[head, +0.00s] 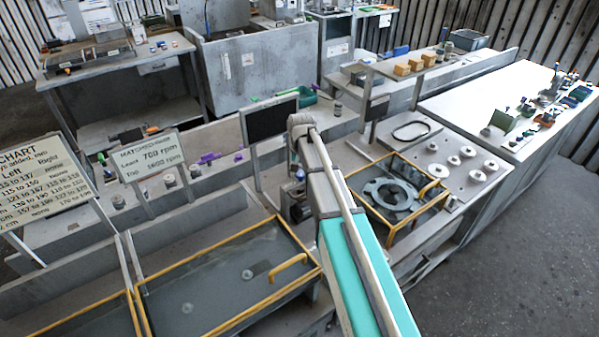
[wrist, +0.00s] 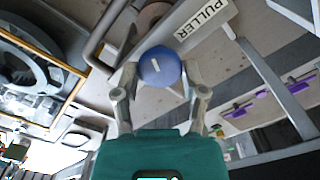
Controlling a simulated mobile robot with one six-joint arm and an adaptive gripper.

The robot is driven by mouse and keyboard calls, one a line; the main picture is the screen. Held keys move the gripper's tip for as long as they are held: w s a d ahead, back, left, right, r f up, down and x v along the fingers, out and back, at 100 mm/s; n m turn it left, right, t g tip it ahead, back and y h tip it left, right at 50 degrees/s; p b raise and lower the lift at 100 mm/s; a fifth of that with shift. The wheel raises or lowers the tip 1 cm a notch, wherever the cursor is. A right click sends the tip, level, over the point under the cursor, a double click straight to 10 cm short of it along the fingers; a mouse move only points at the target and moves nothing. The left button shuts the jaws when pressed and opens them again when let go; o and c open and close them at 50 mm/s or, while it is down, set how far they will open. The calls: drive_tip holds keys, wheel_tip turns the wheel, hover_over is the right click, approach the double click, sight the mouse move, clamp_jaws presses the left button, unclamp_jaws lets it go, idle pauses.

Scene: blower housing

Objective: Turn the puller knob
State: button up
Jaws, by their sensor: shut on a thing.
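The puller knob (wrist: 161,67) is a round blue knob with a short pale mark on its face, in the upper middle of the wrist view. My gripper (wrist: 160,84) has a finger on each side of the knob and is shut on it. A white label (wrist: 202,18) reading PULLER is just above and to the right of the knob. In the head view my arm reaches out over the bench, and its far end hides the knob and the gripper fingers.
A yellow-edged guard frame (head: 372,212) around a grey ring plate (head: 391,195) stands right of my arm. A larger yellow-framed cover (head: 225,285) lies to the left. A dark screen (head: 271,118) stands behind. Purple clamps (wrist: 270,92) show at right in the wrist view.

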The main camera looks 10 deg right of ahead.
sight(301, 173)
drive_tip(key=shift+s+m, duration=0.2)
drive_tip(key=shift+m, duration=0.9)
drive_tip(key=o, duration=1.1)
drive_tip(key=shift+o, duration=0.2)
drive_tip(key=shift+w, duration=0.1)
drive_tip(key=shift+r, duration=0.15)
wheel_tip(301, 173, up, 9)
drive_tip(key=p, duration=0.9)
drive_tip(key=shift+w+r+p, duration=0.1)
drive_tip(key=shift+r+p, duration=0.1)
drive_tip(key=shift+p, duration=0.15)
